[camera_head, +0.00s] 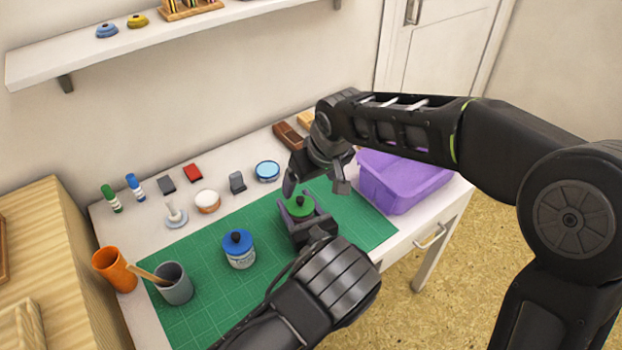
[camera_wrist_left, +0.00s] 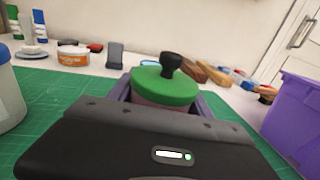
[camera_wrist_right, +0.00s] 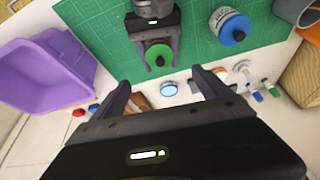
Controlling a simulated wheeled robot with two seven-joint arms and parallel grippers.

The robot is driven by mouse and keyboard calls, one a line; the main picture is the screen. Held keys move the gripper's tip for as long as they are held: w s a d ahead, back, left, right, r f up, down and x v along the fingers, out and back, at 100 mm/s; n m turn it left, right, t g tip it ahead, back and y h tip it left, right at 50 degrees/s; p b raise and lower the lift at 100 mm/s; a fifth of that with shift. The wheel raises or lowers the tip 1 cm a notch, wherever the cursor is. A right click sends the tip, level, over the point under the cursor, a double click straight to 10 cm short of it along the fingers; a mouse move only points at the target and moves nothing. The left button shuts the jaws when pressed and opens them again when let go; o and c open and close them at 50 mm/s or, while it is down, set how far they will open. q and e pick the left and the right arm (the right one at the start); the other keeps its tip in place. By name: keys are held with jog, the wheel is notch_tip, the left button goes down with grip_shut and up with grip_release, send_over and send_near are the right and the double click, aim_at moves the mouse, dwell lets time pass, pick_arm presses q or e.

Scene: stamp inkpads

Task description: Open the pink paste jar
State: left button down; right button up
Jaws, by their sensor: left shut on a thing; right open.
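The paste jar has a green lid with a black knob (camera_head: 301,207) and stands on the green cutting mat (camera_head: 205,255). In the left wrist view a little of its pinkish body (camera_wrist_left: 152,102) shows under the lid (camera_wrist_left: 160,86); the rest is hidden. My left gripper (camera_head: 305,222) is shut around the jar's body, with its fingers on both sides. The lid is on the jar. My right gripper (camera_head: 315,188) is open and empty, above and just behind the lid. In the right wrist view the lid (camera_wrist_right: 158,56) lies beyond and between its open fingers (camera_wrist_right: 160,88).
A blue-lidded jar (camera_head: 238,250) stands left of the held jar. A purple bin (camera_head: 405,185) is at the right. A grey cup (camera_head: 174,286) and an orange cup (camera_head: 115,270) stand at the left. Several small items line the table's back. The mat's right part is clear.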

aim_at(301, 199)
jog(key=x, duration=1.2)
dwell(0.3)
jog(key=c, duration=1.7)
jog(key=shift+r, duration=0.25)
jog(key=shift+r, duration=0.85)
jog(key=shift+r, duration=0.1)
